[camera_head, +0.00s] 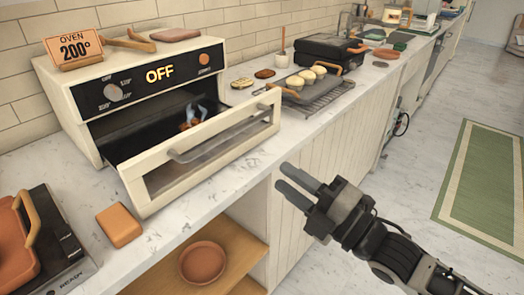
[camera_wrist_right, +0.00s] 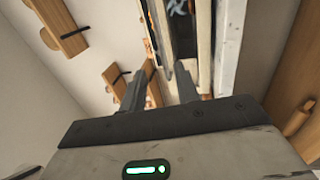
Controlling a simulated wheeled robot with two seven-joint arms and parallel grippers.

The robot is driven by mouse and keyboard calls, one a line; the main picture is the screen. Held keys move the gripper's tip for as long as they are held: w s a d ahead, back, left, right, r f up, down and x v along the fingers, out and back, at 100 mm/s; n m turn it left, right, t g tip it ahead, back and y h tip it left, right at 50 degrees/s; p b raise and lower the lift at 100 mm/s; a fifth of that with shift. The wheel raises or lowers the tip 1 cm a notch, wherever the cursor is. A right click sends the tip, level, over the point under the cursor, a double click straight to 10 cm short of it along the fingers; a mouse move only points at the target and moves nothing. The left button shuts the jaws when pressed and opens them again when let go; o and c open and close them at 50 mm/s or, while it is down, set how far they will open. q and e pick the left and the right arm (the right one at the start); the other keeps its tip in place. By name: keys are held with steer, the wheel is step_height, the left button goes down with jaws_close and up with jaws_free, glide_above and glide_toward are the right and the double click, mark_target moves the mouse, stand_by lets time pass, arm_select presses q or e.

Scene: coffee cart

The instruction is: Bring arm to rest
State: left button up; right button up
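My right gripper (camera_head: 292,182) is in front of the counter, at the right of the oven door. Its two fingers are apart with nothing between them. The right wrist view also shows its fingers (camera_wrist_right: 160,90), spread and empty. My right arm comes in from the lower right. My left gripper does not show in either view. The cream oven (camera_head: 150,85) stands on the counter with its door (camera_head: 205,145) lowered open. Its display reads OFF. The gripper and the door look apart, though the exact gap is hard to tell.
The marble counter (camera_head: 262,160) carries a tray of buns (camera_head: 305,78) on a rack, a black grill (camera_head: 325,50), and an orange block (camera_head: 119,225). A bowl (camera_head: 203,262) sits on the shelf below. The floor at right, with a green rug (camera_head: 485,185), is clear.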

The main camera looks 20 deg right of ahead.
steer(key=s+a+f+m+g+h, duration=0.1)
steer(key=s+f+m+g+h, duration=0.1)
steer(key=f+m, duration=0.5)
steer(key=s+a+f+m+g+h, duration=0.2)
steer(key=s+f+m, duration=0.2)
steer(key=f+m, duration=0.3)
steer(key=s+a+f+m+g+h, duration=0.2)
steer(key=f+m, duration=0.5)
steer(key=f, duration=0.4)
steer(key=shift+s+g+h, duration=0.3)
steer(key=shift+s+g, duration=0.2)
steer(key=shift+s, duration=0.5)
